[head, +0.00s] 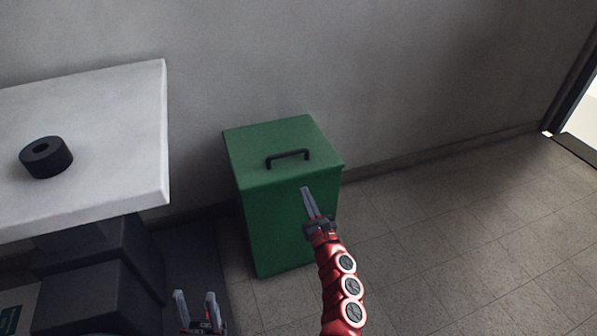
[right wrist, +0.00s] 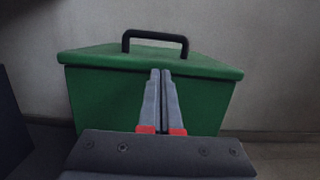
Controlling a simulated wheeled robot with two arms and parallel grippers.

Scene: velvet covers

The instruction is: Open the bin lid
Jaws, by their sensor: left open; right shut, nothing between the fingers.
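A green bin (head: 275,225) stands on the floor against the wall, its flat green lid (head: 255,145) shut. A black bar handle (head: 288,155) sits on top of the lid. My right gripper (head: 306,190) is shut and empty in front of the bin, just below the lid's front edge. In the right wrist view, the shut fingertips (right wrist: 160,72) overlap the lid's (right wrist: 90,60) front edge, below the handle (right wrist: 155,36); I cannot tell if they touch. My left gripper (head: 197,298) is open and empty at the bottom, left of the bin.
A white table (head: 110,130) stands left of the bin, with a black ring-shaped object (head: 46,157) on it. Dark boxes (head: 80,295) are below the table. The tiled floor (head: 450,240) to the right is clear, up to a doorway (head: 582,115).

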